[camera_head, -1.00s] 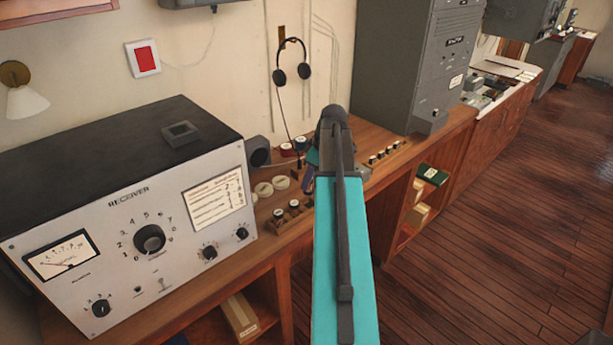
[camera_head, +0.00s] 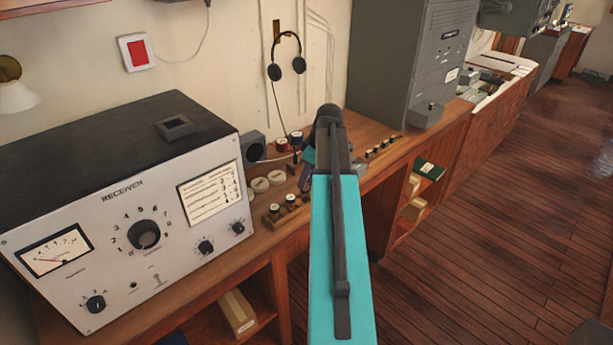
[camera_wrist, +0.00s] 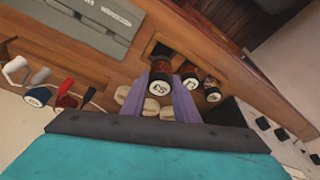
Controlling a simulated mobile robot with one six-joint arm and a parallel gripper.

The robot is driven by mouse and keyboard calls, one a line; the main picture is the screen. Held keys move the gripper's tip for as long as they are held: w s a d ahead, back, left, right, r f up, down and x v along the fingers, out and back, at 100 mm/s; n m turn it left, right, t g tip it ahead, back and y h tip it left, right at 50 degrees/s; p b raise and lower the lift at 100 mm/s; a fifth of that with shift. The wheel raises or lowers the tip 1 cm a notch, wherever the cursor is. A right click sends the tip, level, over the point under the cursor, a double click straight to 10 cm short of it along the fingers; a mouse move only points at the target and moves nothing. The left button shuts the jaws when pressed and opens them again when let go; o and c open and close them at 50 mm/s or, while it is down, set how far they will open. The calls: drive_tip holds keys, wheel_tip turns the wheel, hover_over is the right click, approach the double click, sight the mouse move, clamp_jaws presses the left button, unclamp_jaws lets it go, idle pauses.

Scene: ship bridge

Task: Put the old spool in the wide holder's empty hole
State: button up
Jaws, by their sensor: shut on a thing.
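My gripper (camera_wrist: 162,100) shows in the wrist view as two purple fingers, shut on a dark reddish-brown spool (camera_wrist: 160,76) with a pale, marked end. In the head view that wooden holder (camera_head: 272,218) carries two pale-topped spools (camera_head: 290,200) at the desk's front edge, beside the receiver. My arm hides most of my gripper (camera_head: 307,172) and the held spool there. I cannot tell whether the held spool touches the holder.
The grey receiver (camera_head: 135,215) stands left of the holder. Cream round pieces (camera_head: 261,185) lie behind the holder. Another row of small dark pieces (camera_head: 380,148) is right of my arm, before a tall grey cabinet (camera_head: 405,60).

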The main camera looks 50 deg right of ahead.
sight(306, 188)
drive_tip(key=shift+f+b, duration=0.5)
drive_tip(key=shift+f, duration=0.6)
drive_tip(key=shift+f, duration=0.4)
idle(1.7)
drive_tip(key=shift+f+b, duration=0.85)
drive_tip(key=shift+f, duration=0.15)
idle(3.8)
